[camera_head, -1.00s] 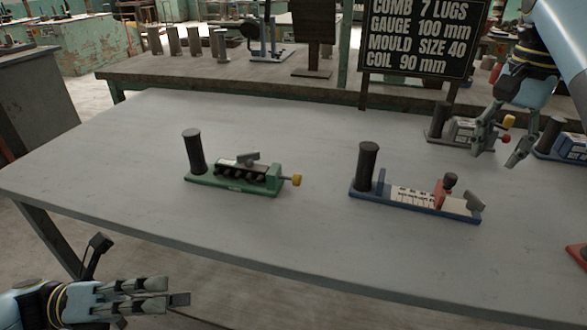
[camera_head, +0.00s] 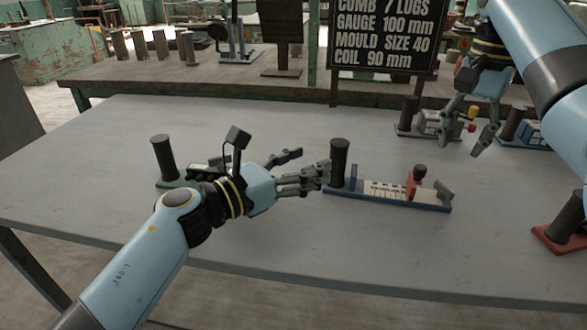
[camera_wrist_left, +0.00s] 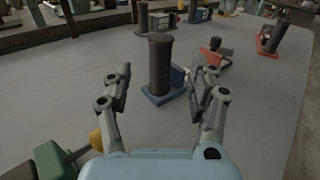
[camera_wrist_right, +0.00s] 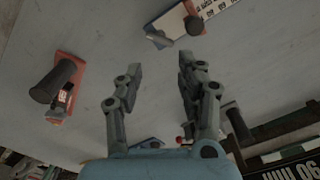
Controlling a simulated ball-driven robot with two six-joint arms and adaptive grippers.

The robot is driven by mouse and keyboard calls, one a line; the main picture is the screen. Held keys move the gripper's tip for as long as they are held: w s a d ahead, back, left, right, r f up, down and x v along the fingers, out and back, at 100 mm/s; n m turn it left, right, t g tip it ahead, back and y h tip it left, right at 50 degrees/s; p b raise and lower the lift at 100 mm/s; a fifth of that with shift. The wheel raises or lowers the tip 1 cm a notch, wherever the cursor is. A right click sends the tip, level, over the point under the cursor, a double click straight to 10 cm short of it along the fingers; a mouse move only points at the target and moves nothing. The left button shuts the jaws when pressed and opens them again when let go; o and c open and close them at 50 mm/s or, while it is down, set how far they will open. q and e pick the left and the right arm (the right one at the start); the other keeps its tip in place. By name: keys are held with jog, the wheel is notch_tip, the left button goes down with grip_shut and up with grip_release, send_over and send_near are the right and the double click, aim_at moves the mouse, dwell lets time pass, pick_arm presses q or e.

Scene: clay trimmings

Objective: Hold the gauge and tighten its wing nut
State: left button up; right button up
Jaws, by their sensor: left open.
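The gauge is a long blue base (camera_head: 385,198) with a pale marked scale, a dark upright post (camera_head: 340,162) at its left end and a red slider (camera_head: 412,183) farther right. A dark knob (camera_head: 421,171) tops the slider; its wing shape is too small to tell. My left gripper (camera_head: 311,168) is open just left of the post. In the left wrist view the post (camera_wrist_left: 160,62) stands ahead between the spread fingers, not gripped. My right gripper (camera_head: 473,127) hangs over the table's far right side. The right wrist view shows its fingers (camera_wrist_right: 157,70) apart and empty.
A green-based tool (camera_head: 172,184) stands behind my left forearm, partly hidden. Two similar tools stand at the back right, one with a yellow knob (camera_head: 472,112). A red-based post (camera_head: 566,222) is at the right edge. A chalkboard (camera_head: 388,35) reads "GAUGE 100 mm".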

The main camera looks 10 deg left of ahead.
aim_at(332, 152)
pick_arm(q)
jog(key=x, duration=0.8)
jog(key=shift+w+d, duration=0.1)
jog(key=shift+w, duration=0.05)
grip_shut()
pick_arm(e)
jog(key=shift+c, duration=0.3)
jog(key=shift+c, duration=0.4)
